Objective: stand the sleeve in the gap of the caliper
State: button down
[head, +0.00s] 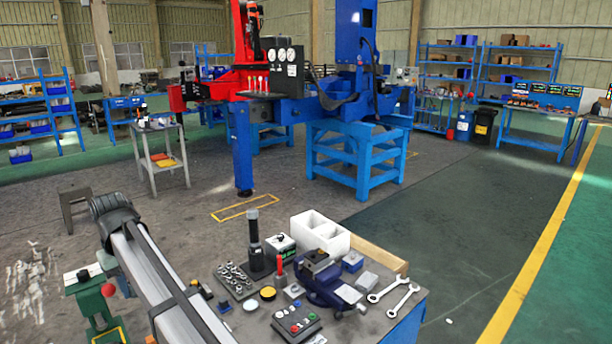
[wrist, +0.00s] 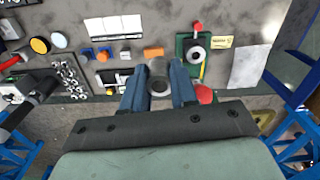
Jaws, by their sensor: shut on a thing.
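In the wrist view, my gripper (wrist: 160,80) is shut on a grey round sleeve (wrist: 158,69), held between two blue fingers with its dark open end facing the camera. A green fixture (wrist: 184,60) with a round dark-and-pale part and red knobs lies just right of the fingers. It may be the caliper, but I cannot tell for sure, and no gap shows clearly. A green piece with a red knob also shows at the lower left of the head view (head: 92,303). My gripper and the sleeve cannot be made out in the head view.
The bench holds a yellow disc (wrist: 40,46), small orange and blue blocks and a tray of metal parts (wrist: 68,76). A white sheet (wrist: 248,66) lies at the right. In the head view, a blue vise (head: 322,284), white box (head: 320,236) and spanners stand on the bench.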

jog(key=w+d+f+m, duration=0.3)
jog(key=w+d+f, duration=0.15)
jog(key=d, duration=1.65)
jog(key=w+d+f+m, duration=0.3)
jog(key=d+f+m, duration=0.15)
jog(key=d, duration=1.55)
jog(key=w+d+f+m, duration=0.3)
jog(key=w+d+f, duration=0.15)
jog(key=d, duration=1.65)
jog(key=s+a+f+n, duration=0.1)
jog(key=s+a+n, duration=0.1)
jog(key=a, duration=0.9)
jog(key=s+a+f+n, duration=0.1)
jog(key=s+a+n, duration=0.15)
jog(key=a, duration=0.85)
jog(key=s+a+f+n, duration=0.1)
jog(key=s+a+n, duration=0.1)
jog(key=s+a, duration=0.65)
jog(key=s+a+f+n, duration=0.1)
jog(key=s+a+n, duration=0.3)
jog(key=a, duration=0.7)
jog(key=shift+s+a+f, duration=0.1)
jog(key=shift+s+f, duration=0.05)
jog(key=shift+f, duration=2.35)
jog(key=shift+s+f, duration=0.1)
jog(key=shift+f, duration=2.35)
